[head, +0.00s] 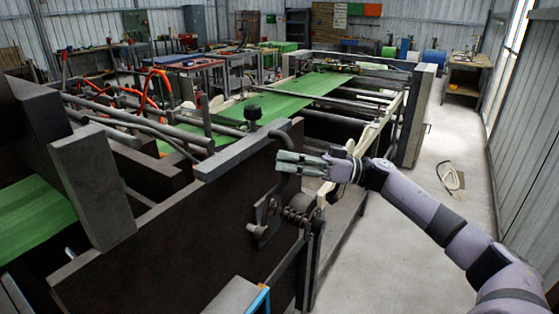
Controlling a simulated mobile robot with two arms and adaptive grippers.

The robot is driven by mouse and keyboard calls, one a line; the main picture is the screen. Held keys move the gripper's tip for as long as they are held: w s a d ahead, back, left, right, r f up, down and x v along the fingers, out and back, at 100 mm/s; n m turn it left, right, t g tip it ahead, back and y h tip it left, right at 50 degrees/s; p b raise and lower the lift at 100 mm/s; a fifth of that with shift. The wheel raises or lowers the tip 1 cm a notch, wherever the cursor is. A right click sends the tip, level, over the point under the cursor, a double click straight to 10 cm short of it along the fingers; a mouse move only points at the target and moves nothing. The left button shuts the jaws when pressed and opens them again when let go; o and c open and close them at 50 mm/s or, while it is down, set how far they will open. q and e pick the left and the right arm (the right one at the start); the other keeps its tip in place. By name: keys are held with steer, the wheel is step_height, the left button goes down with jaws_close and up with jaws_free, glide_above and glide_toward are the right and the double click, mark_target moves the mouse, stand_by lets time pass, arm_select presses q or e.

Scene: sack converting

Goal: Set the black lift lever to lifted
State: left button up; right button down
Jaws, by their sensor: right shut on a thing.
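The black lift lever (284,188) is on the outer face of the dark machine side panel, above a dark pivot bracket with a coil spring. It stands roughly upright and is partly hidden behind my right gripper. My right gripper (287,162) comes in from the right with its fingers pointing left, and it is shut on the lever's upper part. The fingers cover the exact contact. My left gripper is out of view.
The dark side panel (170,250) fills the lower left. Green sheet (285,98) runs through the machine behind. The pale aisle floor (420,225) at right is mostly clear, with a small coil (450,177) lying on it.

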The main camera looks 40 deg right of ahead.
steer(key=w+d+f+m+t+b, duration=0.1)
steer(key=w+d+f+m+t, duration=0.1)
steer(key=d+f+m, duration=0.1)
steer(key=shift+d+m+t, duration=0.3)
steer(key=shift+d+m, duration=0.3)
steer(key=shift+d, duration=0.5)
steer(key=shift+r, duration=0.1)
steer(key=c, duration=1.5)
jaws_free()
steer(key=v, duration=1.2)
steer(key=shift+w, duration=0.15)
